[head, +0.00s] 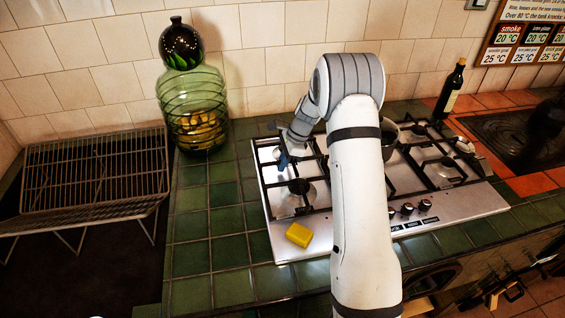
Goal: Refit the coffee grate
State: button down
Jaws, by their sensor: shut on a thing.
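The steel hob (290,225) is set on the green-tiled counter and carries black grates. The left-hand black grate (318,186) lies over the left burners, partly hidden by my white arm. My gripper (284,161) is low over the left side of the hob, with its blue fingertips at the dark bars there. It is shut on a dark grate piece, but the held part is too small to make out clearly. I cannot tell whether that piece is lifted or seated.
A yellow sponge (299,234) lies on the hob's front left corner. A pot (388,133) stands behind my arm. A green glass jar (196,108) stands back left, a dark bottle (450,91) back right. A wire rack (95,172) is far left. Counter left of the hob is clear.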

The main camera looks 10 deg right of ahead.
jog(key=shift+f, duration=0.25)
dwell(0.4)
jog(key=c, duration=1.5)
grip_release()
jog(key=shift+s+f, duration=0.1)
jog(key=b+v, duration=0.1)
jog(key=v, duration=0.6)
jog(key=shift+d, duration=0.1)
jog(key=shift+d+r, duration=0.1)
jog(key=shift+r, duration=0.35)
